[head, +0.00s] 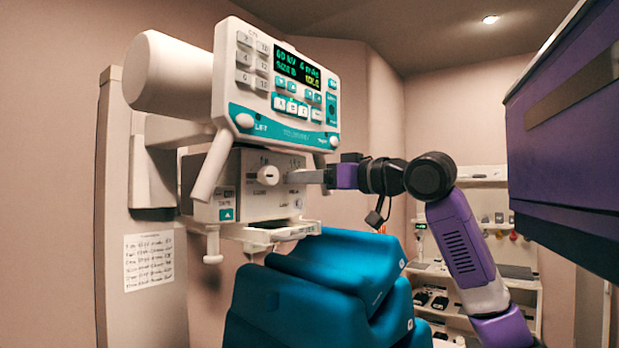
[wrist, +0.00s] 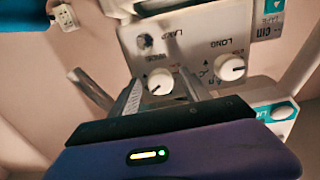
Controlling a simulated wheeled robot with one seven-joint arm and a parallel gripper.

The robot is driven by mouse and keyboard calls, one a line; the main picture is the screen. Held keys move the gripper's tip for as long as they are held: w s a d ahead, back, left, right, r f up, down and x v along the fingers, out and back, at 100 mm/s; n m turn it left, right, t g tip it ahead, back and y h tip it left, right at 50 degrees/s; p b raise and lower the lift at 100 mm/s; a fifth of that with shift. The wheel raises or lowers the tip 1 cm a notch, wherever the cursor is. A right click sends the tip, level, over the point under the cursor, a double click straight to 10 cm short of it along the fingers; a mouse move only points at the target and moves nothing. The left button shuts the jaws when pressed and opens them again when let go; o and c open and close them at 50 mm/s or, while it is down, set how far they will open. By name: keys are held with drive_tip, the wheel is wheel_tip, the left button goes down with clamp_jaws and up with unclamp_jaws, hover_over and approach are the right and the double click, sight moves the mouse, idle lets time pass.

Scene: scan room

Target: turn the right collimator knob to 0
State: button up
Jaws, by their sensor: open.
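The collimator box (head: 240,190) hangs under the teal and white control panel (head: 280,88). Its left knob (head: 268,175) is white and round and shows clear of my gripper. My gripper (head: 291,177) reaches in from the right and hides the right knob in the head view. The wrist view is turned over, so the right knob (wrist: 160,82) shows there on the left. It sits between the two open fingers of my gripper (wrist: 161,80). I cannot tell whether they touch it. The left knob, marked LONG (wrist: 230,68), is to its right. The right knob's exact setting is too small to read.
Handles flank the panel; the left handle (head: 212,168) slants down beside the box. A teal padded chair (head: 335,265) stands below. A purple and dark body (head: 565,130) fills the upper right. Shelves (head: 470,290) stand behind my arm.

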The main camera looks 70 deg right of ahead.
clamp_jaws()
drive_tip(key=shift+n, duration=0.3)
drive_tip(key=shift+r+n+b, duration=0.1)
drive_tip(key=shift+n+b, duration=2.55)
drive_tip(key=shift+n, duration=11.95)
